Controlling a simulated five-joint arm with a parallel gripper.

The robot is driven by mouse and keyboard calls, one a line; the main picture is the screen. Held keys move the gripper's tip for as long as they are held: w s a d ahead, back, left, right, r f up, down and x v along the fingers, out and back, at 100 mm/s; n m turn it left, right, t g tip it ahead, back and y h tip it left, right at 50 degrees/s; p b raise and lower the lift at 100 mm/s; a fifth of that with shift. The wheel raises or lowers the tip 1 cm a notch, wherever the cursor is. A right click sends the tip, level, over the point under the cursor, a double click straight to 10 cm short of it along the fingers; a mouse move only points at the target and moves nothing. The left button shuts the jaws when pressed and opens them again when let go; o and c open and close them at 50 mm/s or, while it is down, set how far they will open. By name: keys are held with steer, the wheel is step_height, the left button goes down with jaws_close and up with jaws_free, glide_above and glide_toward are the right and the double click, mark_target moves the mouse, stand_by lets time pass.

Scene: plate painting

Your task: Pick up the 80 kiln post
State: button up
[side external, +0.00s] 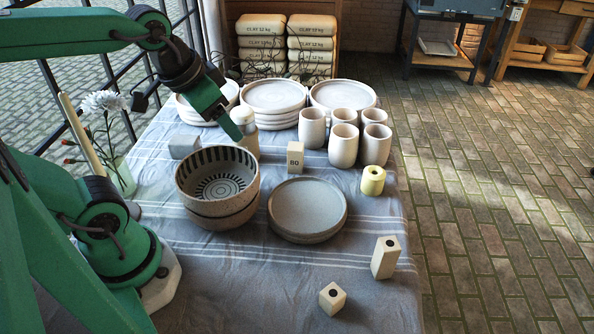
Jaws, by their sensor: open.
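The 80 kiln post (295,158) is a short, pale beige square block, marked "80" on the face toward the camera. It stands upright on the cloth behind the grey plates (307,235) and in front of the stacked pale plates. My gripper (234,132) is open, above and to the left of the post and apart from it. Its green jaw points down and to the right, in front of or beside a pale jar (246,127), whose left side it partly hides. I see nothing held.
Patterned bowls (217,205) stand left of the grey plates. Several cups (343,145) and a yellow cylinder (373,181) are right of the post. A taller post (385,260) and a small block (332,299) stand near the front right. A grey block (184,146) is at left.

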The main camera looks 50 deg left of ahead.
steer(key=w+a+f+m+g, duration=0.1)
steer(key=w+m, duration=0.1)
steer(key=w, duration=0.5)
steer(key=m+g, duration=0.4)
steer(key=m, duration=0.2)
glide_above(296, 156)
steer(key=a, duration=0.2)
steer(key=f, duration=1.4)
steer(key=shift+w+d+f, duration=0.15)
steer(key=shift+w+d, duration=0.05)
steer(key=shift+w, duration=0.2)
steer(key=shift+w+f+m, duration=0.15)
steer(key=shift+f+m, duration=0.1)
steer(key=shift+m, duration=0.05)
steer(key=shift+f, duration=0.1)
steer(key=shift+f, duration=1.2)
steer(key=shift+f, duration=0.1)
steer(key=shift+f, duration=2.45)
